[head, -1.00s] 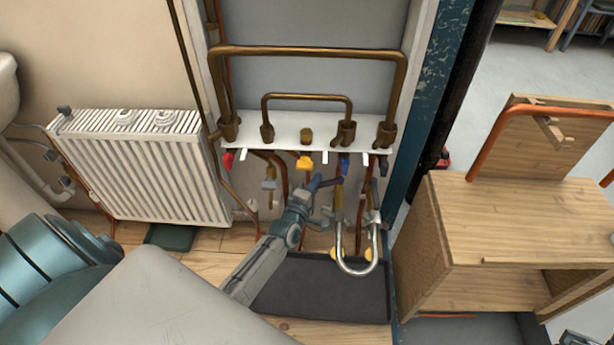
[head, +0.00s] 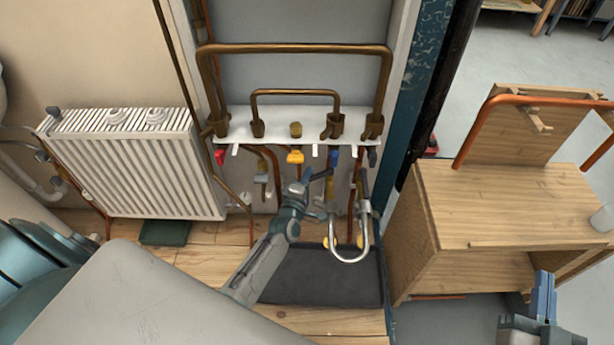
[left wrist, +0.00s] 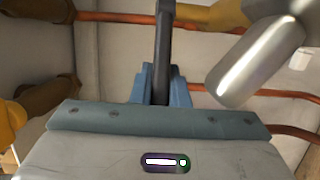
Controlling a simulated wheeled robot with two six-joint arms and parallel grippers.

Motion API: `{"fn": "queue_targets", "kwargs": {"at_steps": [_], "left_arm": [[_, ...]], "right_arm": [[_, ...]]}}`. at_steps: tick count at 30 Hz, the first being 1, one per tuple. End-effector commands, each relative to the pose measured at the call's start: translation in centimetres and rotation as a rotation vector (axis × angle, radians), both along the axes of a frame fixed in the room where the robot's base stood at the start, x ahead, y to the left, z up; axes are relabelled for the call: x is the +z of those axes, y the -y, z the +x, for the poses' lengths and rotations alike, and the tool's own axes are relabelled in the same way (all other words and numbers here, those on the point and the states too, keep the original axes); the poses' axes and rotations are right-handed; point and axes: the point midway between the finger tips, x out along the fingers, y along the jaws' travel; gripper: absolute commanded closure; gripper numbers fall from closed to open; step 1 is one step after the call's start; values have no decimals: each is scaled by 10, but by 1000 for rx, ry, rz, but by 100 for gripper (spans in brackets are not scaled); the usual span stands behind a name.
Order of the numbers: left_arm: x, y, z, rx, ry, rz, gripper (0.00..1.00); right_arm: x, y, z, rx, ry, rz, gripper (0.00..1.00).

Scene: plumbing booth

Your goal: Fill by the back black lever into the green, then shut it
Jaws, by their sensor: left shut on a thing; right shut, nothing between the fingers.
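My left gripper (head: 304,182) is at the pipework under the white shelf, shut on a dark lever (head: 322,174). In the left wrist view the black lever (left wrist: 163,45) stands between the blue fingers (left wrist: 160,85). A silver U-shaped spout (head: 349,258) hangs just right of the gripper, over the dark tray. Another black handle (head: 372,157) is at the right end of the row under the shelf. A dark green flat thing (head: 165,232) lies on the floor below the radiator; I cannot tell what it is. My right gripper (head: 543,298) is shut and empty at the lower right.
Red (head: 219,157), yellow (head: 295,157) and blue (head: 333,157) handles line the white shelf (head: 280,123). A black tray (head: 325,275) lies on the floor below. A wooden cabinet (head: 500,205) stands right, with a grey cup (head: 602,219) on it. A radiator (head: 130,165) stands left.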

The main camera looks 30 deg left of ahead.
Motion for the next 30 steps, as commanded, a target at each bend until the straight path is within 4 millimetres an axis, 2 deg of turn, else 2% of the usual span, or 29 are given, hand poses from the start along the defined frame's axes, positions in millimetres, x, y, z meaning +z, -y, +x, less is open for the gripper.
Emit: {"fn": "queue_targets", "kwargs": {"at_steps": [1,4,12,16,20,24,30], "left_arm": [[-1,-1,-1,0,-2,2,84],[-2,-1,-1,0,-2,2,64],[-1,0,-1,0,-1,1,64],[-1,1,-8,0,-2,1,64],[0,3,-29,0,-3,1,64],[-1,6,-57,0,-4,1,64],[-2,10,-91,1,-3,0,64]], "right_arm": [[0,0,0,0,1,0,100],[0,0,0,0,1,0,100],[0,0,0,-1,1,0,100],[0,0,0,0,-8,2,100],[-15,-1,-2,4,-87,4,100],[-27,-2,-5,7,-149,7,100],[-33,-2,-6,9,-177,10,100]]}}
